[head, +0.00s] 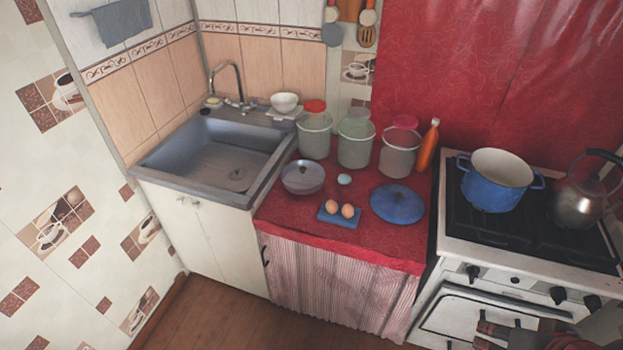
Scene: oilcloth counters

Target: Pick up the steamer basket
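A round grey metal vessel with a small dark knob or post at its middle, which looks like the steamer basket (302,178), stands on the red oilcloth counter (290,217) just right of the sink. I cannot tell whether the knob belongs to a lid. My gripper (484,336) shows at the bottom right, in front of the stove and far from the basket. It is partly cut off by the frame edge, and whether its fingers are apart is unclear.
Several tall jars (356,148) stand behind the basket. A blue tray with two eggs (339,213), a pale blue-green round item (344,179) and a blue lid (397,204) lie nearby. A blue pot (496,183) and kettle (577,200) stand on the stove. The sink (222,160) is left.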

